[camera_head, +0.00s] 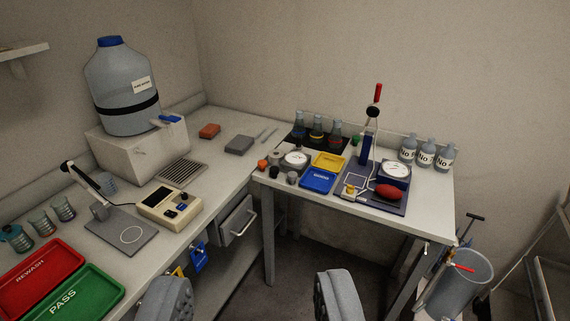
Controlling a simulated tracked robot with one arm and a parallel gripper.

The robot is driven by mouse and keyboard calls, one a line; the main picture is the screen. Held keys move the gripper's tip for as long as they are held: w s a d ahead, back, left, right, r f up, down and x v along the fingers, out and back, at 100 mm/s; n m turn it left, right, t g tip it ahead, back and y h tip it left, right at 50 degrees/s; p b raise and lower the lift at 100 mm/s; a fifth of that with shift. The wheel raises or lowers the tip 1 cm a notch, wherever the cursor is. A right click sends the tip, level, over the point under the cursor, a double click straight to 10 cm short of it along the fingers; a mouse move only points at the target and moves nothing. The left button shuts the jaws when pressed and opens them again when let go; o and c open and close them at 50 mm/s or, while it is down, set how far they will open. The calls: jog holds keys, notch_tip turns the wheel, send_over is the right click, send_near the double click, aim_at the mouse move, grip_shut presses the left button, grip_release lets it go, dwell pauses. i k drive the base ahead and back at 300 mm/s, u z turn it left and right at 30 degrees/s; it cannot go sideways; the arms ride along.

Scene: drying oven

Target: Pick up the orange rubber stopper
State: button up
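A small orange piece (262,164), which looks like the orange rubber stopper, sits near the left edge of the right-hand table (330,200). Small grey and dark pieces stand close beside it, next to a white round dial. My gripper (252,296) shows as two grey ridged fingers at the bottom of the picture. They are wide apart with nothing between them, well short of the stopper.
Beside the stopper lie yellow and blue trays (317,181), and further right a red bulb (389,191). Bottles (426,153) line the back right. The left bench holds a large water jug (124,90), a meter (169,205) and red and green trays (82,297).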

aim_at(262, 164)
jog(key=z, duration=0.15)
jog(key=i, duration=2.35)
jog(key=z, duration=0.2)
